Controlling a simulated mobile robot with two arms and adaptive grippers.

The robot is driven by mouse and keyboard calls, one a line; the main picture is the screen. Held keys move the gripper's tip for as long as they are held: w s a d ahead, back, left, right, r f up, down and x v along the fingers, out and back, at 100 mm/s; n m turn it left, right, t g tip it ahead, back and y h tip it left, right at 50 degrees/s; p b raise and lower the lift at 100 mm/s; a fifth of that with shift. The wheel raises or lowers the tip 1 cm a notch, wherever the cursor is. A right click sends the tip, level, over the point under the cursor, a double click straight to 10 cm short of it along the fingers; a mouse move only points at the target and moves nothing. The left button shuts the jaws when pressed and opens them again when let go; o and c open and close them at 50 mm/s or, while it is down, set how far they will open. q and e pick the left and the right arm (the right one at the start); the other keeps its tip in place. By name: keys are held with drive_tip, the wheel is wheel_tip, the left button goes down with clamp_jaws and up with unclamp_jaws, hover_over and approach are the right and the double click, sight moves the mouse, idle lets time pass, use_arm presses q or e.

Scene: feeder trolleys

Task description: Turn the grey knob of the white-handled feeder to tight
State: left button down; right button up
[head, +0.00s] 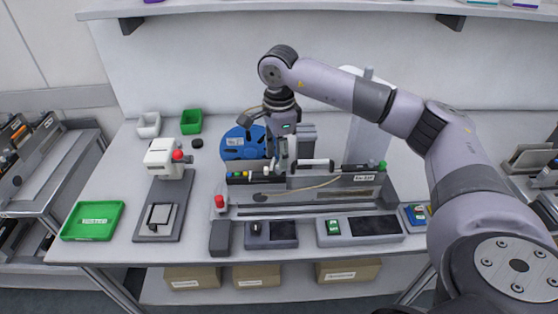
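The white-handled feeder (345,182) lies lengthwise in a grey holder on the bench, with its white handle (313,163) on top. A small green part (382,166) shows at its right end. My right gripper (281,166) points down over the feeder, just left of the white handle. Its fingers are small and overlap the feeder, so I cannot tell whether they are open, shut or touching it. I cannot make out the grey knob; the gripper may hide it. My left gripper is not in view.
A blue reel (238,146) stands behind the feeder's left end. A red-topped post (220,203) and dark boxes (272,235) are in front. A white press with a red knob (165,158) and a green tray (93,220) are at left. A shelf (300,8) hangs above.

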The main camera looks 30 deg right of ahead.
drive_tip(key=shift+f, duration=1.75)
clamp_jaws()
